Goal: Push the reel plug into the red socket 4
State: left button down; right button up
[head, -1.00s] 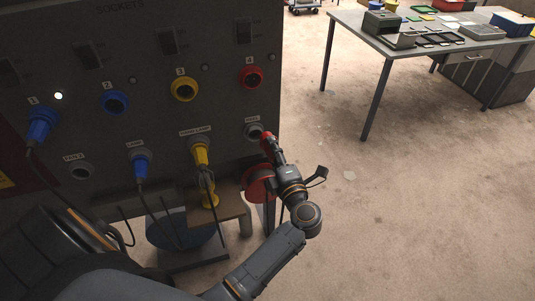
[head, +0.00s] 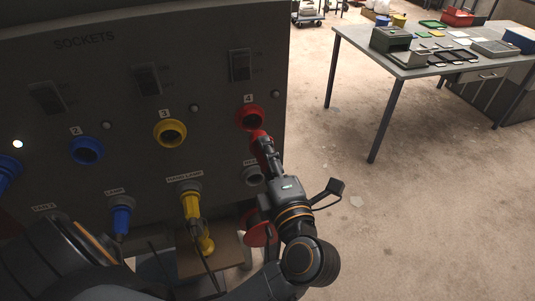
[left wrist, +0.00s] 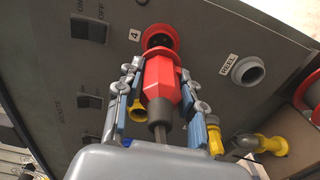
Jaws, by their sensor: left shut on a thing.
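The red socket 4 (head: 250,117) is at the upper right of the grey panel. Its dark opening shows in the left wrist view (left wrist: 160,37). My left gripper (head: 264,150) is shut on the red reel plug (head: 258,135), just below and in front of this socket. In the left wrist view the fingers clasp both sides of the plug (left wrist: 160,78), with its cable running back. The plug's front end points at the socket and overlaps its lower rim in view; I cannot tell whether they touch. My right gripper is not in view.
The grey reel outlet (left wrist: 247,70) is empty, below socket 4. Yellow socket 3 (head: 170,133) and blue socket 2 (head: 86,150) are empty. A yellow plug (head: 191,205) and a blue plug (head: 121,217) sit in lower outlets. A table (head: 405,68) stands far right; floor between is clear.

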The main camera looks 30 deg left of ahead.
aim_at(257, 135)
pick_arm(q)
jog(key=shift+x, duration=1.15)
jog(key=shift+b+x, duration=0.3)
jog(key=shift+x, duration=0.9)
jog(key=shift+w+a, duration=0.4)
jog(key=shift+a, duration=0.05)
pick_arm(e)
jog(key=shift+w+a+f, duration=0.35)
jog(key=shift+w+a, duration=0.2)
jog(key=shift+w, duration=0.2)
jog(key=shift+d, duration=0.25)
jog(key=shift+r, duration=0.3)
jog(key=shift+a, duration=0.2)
pick_arm(q)
jog(key=shift+p, duration=0.85)
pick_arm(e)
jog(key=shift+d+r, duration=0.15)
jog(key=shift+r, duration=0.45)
pick_arm(q)
jog(key=shift+w+a, duration=0.3)
jog(key=shift+a, duration=0.05)
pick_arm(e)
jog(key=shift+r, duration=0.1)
